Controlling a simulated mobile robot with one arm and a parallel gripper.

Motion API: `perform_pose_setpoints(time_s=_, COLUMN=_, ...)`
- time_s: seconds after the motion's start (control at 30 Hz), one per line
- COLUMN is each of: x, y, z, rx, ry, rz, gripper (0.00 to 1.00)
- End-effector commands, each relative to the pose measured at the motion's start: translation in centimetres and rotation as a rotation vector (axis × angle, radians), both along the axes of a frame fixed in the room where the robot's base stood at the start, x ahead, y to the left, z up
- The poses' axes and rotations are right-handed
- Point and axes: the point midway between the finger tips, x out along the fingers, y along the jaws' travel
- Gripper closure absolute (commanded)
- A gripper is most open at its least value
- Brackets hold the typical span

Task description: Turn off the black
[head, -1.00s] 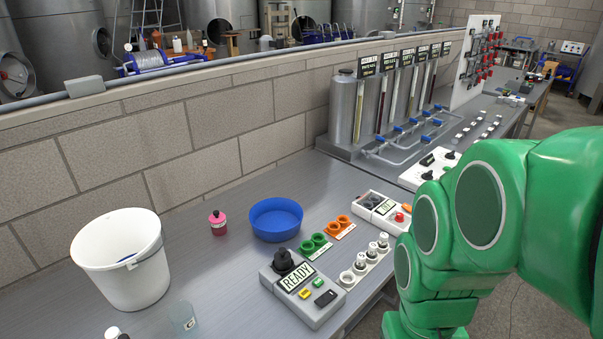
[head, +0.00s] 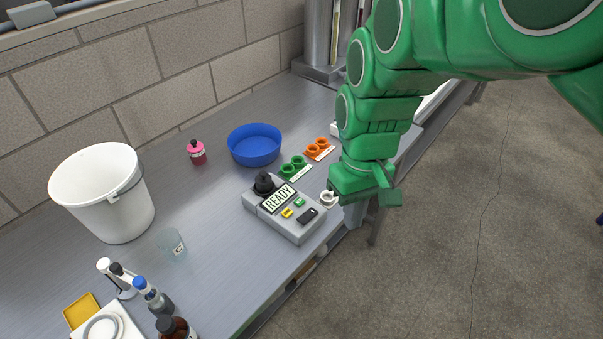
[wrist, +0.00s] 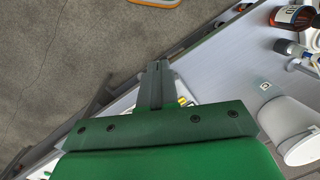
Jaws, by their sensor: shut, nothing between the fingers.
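A grey device (head: 285,228) with a lit READY display (head: 278,197) sits near the bench's front edge in the head view. On its top are a black rocker-like control (head: 307,214), a black knob (head: 264,183), a yellow button (head: 287,213) and a green button (head: 299,202). I cannot tell which way the black control is set. My gripper (head: 354,214) is shut and empty, pointing down to the right of the device, apart from it. In the wrist view the shut fingers (wrist: 158,68) cover most of the device; only a yellow bit shows beside them.
Green cups (head: 293,167), orange cups (head: 319,149) and a blue basin (head: 254,146) stand behind the device. A white bucket (head: 103,197), a pink bottle (head: 197,152) and a clear beaker (head: 171,243) stand left. Several bottles are at front left. The bench's front edge lies close.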

Motion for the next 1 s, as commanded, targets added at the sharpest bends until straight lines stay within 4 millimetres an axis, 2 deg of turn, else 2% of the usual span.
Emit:
perform_pose_setpoints(time_s=0.6, x=11.0, y=3.3, z=-2.2, rx=0.084, ry=-0.032, rz=0.281, gripper=1.0)
perform_pose_setpoints(time_s=0.8, x=14.1, y=4.3, z=-3.4, rx=0.109, ry=-0.042, rz=0.359, gripper=1.0)
perform_pose_setpoints(time_s=1.0, x=16.2, y=5.0, z=-4.3, rx=0.122, ry=-0.05, rz=0.41, gripper=1.0)
